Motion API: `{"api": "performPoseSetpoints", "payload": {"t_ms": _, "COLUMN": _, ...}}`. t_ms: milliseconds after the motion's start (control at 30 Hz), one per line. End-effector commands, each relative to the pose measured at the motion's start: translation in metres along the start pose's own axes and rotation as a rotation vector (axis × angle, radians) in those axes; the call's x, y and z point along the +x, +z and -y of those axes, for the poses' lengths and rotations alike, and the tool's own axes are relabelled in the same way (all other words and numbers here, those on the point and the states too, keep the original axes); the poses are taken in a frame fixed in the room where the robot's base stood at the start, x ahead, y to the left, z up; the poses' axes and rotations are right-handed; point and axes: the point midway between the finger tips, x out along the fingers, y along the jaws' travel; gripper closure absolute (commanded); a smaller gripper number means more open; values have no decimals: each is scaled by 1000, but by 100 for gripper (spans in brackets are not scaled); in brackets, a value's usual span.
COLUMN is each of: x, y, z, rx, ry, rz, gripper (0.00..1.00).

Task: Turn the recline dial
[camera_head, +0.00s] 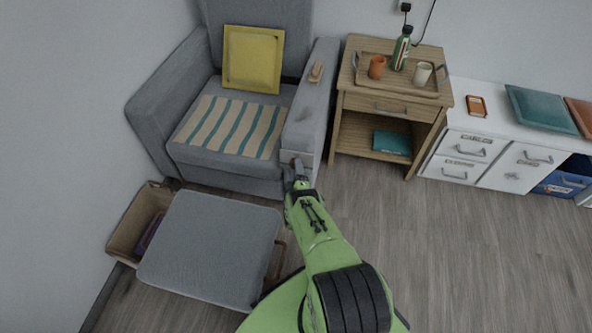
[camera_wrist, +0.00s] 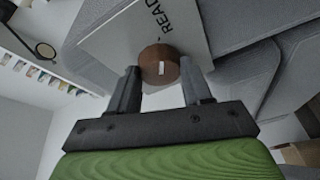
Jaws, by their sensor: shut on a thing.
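The recline dial (camera_wrist: 159,66) is a round brown knob with a short white mark, set on a pale plate with dark lettering that reads "READ" in part. The plate (camera_wrist: 118,42) is on the front of the grey armchair's right arm (camera_head: 311,113). My gripper (camera_wrist: 160,80) has one finger on each side of the dial and is shut on it. In the head view my gripper (camera_head: 296,170) reaches the front of that chair arm, and the dial is hidden there.
A grey ottoman (camera_head: 210,249) stands left of my arm, beside a box (camera_head: 131,222). A wooden side table (camera_head: 344,104) with a tray stands right of the armchair. White drawers (camera_head: 463,148) stand farther right. The floor (camera_head: 450,260) at right is clear.

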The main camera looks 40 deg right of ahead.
Motion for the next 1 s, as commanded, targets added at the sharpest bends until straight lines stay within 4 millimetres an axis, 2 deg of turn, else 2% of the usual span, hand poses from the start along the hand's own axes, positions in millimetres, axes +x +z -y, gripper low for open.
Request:
{"api": "performPoseSetpoints", "payload": {"t_ms": 433, "x": -1, "y": 1, "z": 1, "rx": 8, "ry": -1, "rz": 2, "gripper": 81}}
{"api": "performPoseSetpoints", "payload": {"t_ms": 467, "x": -1, "y": 1, "z": 1, "rx": 8, "ry": -1, "rz": 2, "gripper": 48}}
{"api": "performPoseSetpoints", "payload": {"t_ms": 600, "x": -1, "y": 1, "z": 1, "rx": 8, "ry": 0, "rz": 1, "gripper": 26}}
{"api": "performPoseSetpoints", "payload": {"t_ms": 1000, "x": -2, "y": 3, "z": 0, "rx": 7, "ry": -1, "rz": -7, "gripper": 26}}
